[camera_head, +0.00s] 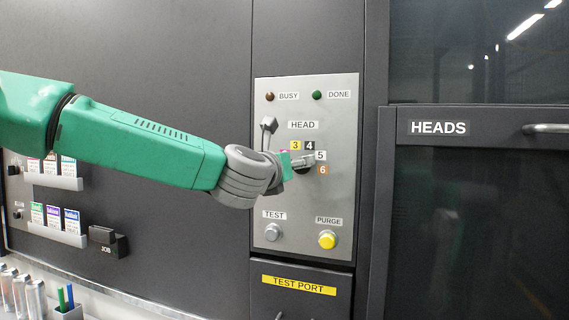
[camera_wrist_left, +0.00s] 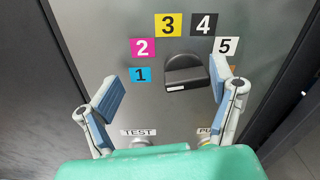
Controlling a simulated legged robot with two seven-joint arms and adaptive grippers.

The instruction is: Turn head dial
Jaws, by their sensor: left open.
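The head dial (camera_wrist_left: 185,76) is a black knob on the grey control panel (camera_head: 340,190), with a small white mark on its front face. Coloured number labels 1 to 5 arc around it in the left wrist view; an orange one (camera_head: 323,169) reads 6 in the head view. My left gripper (camera_head: 300,161) is in front of the dial and largely hides it in the head view. In the left wrist view its open fingers (camera_wrist_left: 165,88) stand on either side of the dial, the right finger close to it, the left farther off. Contact cannot be told. My right gripper is not in view.
The TEST button (camera_head: 272,232) and yellow PURGE button (camera_head: 327,240) sit below the dial. BUSY (camera_head: 270,97) and DONE (camera_head: 317,95) lamps are above. The HEADS door handle (camera_head: 545,129) is at the right. Card racks (camera_head: 58,235) are at the left.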

